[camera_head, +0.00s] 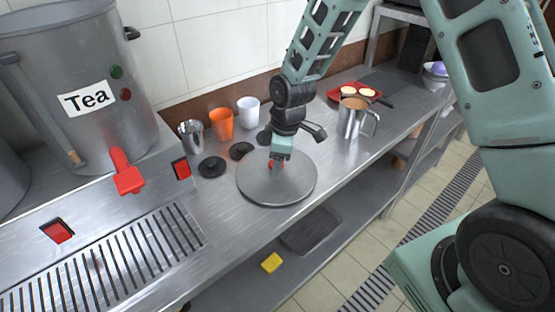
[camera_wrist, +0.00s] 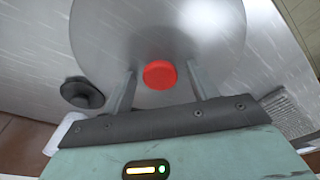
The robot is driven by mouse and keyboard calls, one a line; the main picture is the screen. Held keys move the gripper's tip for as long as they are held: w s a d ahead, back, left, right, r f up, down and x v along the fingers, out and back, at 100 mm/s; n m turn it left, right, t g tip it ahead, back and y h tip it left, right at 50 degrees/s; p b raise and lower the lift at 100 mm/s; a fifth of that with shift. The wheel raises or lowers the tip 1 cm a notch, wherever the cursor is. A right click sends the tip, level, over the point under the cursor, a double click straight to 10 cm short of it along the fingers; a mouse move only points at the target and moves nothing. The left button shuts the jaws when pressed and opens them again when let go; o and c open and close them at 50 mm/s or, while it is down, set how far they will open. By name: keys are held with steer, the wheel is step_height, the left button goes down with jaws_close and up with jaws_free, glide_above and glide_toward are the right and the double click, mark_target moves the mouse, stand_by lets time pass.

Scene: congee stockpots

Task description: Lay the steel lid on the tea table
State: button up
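The steel lid (camera_head: 262,188), a round grey disc with a red knob, appears to lie flat on the steel table (camera_head: 345,165) in the head view. It fills the upper middle of the wrist view (camera_wrist: 150,35). My gripper (camera_head: 277,160) is directly above the lid's middle, pointing down. In the wrist view my gripper (camera_wrist: 162,72) is open, one finger on each side of the red knob (camera_wrist: 160,75), with a visible gap on both sides. Part of the knob is hidden by my gripper in the head view.
A large pot labelled Tea (camera_head: 75,95) with a red tap (camera_head: 126,172) stands at the left. A steel cup (camera_head: 192,136), orange cup (camera_head: 221,124) and white cup (camera_head: 248,110) stand behind the lid, near black discs (camera_head: 211,167). A steel jug (camera_head: 351,118) and red tray (camera_head: 345,92) are right.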

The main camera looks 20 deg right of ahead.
step_height(320, 180, up, 10)
steer(key=d+r+b, duration=0.1)
steer(key=s+a+r+m, duration=0.1)
steer(key=s+a, duration=0.1)
steer(key=s, duration=0.7)
steer(key=s+a+r+m, duration=0.2)
steer(key=s+a, duration=0.1)
steer(key=s, duration=0.6)
steer(key=s+a+r+m+h, duration=0.1)
steer(key=s+a+m, duration=0.1)
steer(key=s, duration=0.6)
steer(key=shift+s+a+r+g, duration=0.15)
steer(key=shift+s+a+g, duration=0.1)
steer(key=shift+s+g, duration=0.15)
